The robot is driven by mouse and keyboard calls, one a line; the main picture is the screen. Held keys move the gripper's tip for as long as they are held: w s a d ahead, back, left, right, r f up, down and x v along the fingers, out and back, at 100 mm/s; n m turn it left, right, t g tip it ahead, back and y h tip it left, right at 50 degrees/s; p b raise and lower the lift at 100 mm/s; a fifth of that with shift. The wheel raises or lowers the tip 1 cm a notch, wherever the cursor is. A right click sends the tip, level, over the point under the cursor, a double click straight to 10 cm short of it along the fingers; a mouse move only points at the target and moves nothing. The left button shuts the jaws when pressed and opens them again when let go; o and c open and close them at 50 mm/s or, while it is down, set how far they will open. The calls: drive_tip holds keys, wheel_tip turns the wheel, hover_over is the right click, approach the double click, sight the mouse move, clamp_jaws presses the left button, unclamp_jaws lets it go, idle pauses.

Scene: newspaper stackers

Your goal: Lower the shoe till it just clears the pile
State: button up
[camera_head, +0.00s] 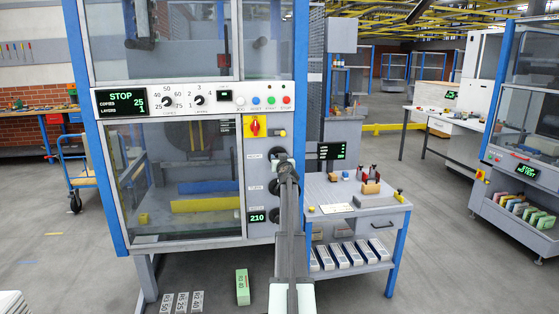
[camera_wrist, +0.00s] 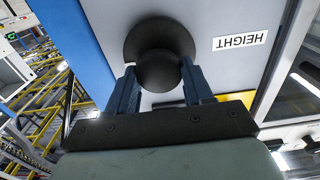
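In the head view my gripper (camera_head: 287,168) is at the control column and partly covers the knobs. A green display (camera_head: 257,217) on that column reads 210. Behind the stacker's window are a blue bar (camera_head: 208,186) and a yellow bar (camera_head: 206,205). I cannot tell which part is the shoe, and no pile is clearly visible.
A panel display (camera_head: 127,102) reads STOP, copies 25, layers 1. A red switch on a yellow plate (camera_head: 255,126) is above the knobs. A grey bench (camera_head: 335,190) stands close on the right. A green block (camera_head: 242,287) and label plates (camera_head: 182,302) are at the bottom.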

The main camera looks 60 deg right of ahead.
drive_tip(key=c, duration=0.5)
drive_tip(key=shift+m, duration=0.3)
drive_tip(key=shift+s+d+m, duration=0.1)
drive_tip(key=shift+m, duration=1.9)
drive_tip(key=shift+s+d+m, duration=0.1)
drive_tip(key=shift+m, duration=1.9)
drive_tip(key=shift+f, duration=0.1)
drive_tip(key=o, duration=1)
drive_tip(key=shift+a, duration=0.15)
